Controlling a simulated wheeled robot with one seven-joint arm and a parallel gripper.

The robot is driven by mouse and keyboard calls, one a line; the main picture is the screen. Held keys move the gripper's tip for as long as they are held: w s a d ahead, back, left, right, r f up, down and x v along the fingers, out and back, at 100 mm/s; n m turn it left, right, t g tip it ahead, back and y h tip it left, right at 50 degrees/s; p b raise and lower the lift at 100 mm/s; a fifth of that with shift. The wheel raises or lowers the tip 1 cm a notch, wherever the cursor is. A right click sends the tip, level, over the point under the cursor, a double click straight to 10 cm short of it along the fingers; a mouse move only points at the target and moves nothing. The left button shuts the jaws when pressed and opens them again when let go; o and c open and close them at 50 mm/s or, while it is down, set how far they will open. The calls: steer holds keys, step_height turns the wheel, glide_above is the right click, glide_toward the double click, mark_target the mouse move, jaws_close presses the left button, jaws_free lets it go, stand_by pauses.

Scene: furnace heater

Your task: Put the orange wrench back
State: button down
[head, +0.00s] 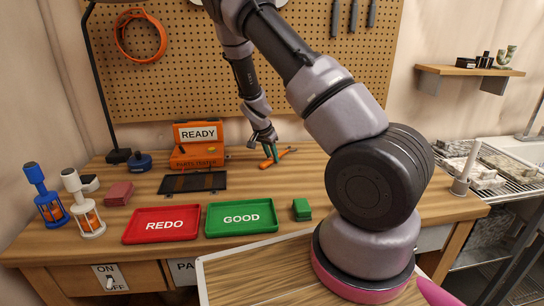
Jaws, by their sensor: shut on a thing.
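My gripper (271,152) is over the back middle of the wooden workbench, pointing down. It is shut on the orange wrench (279,156), which lies slanted at or very near the bench top. Its jaws cover part of the wrench, so the exact grip point is hard to see. An orange ring-shaped outline (140,36) hangs on the pegboard (180,80) at the upper left.
An orange parts tester (197,155) marked READY stands left of my gripper, with a dark flat panel (192,183) before it. Red REDO (161,224) and green GOOD (241,218) trays and a green block (301,210) are nearer. Dark tools (353,14) hang at upper right.

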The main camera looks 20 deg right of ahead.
steer(key=c, duration=0.7)
jaws_free()
steer(key=shift+o, duration=0.2)
steer(key=s+a+r+y, duration=0.1)
steer(key=s+a+r, duration=0.15)
steer(key=r, duration=0.55)
steer(key=s+a+r+n+y, duration=0.1)
steer(key=s+r+y, duration=0.1)
steer(key=s+r, duration=0.35)
steer(key=s+a+r+y, duration=0.1)
steer(key=s+r, duration=0.1)
steer(key=r, duration=0.7)
steer(key=s+a+r+n+t+y, duration=0.1)
steer(key=s+r+n+t, duration=0.1)
steer(key=s+r, duration=0.6)
steer(key=s+a+r+n+t, duration=0.1)
steer(key=s+r+n, duration=0.3)
steer(key=s+r, duration=0.5)
steer(key=s+t, duration=0.1)
steer(key=s, duration=0.4)
steer(key=shift+a+t+y, duration=0.3)
steer(key=shift+a+y, duration=0.05)
steer(key=shift+y, duration=0.05)
steer(key=shift+w, duration=0.1)
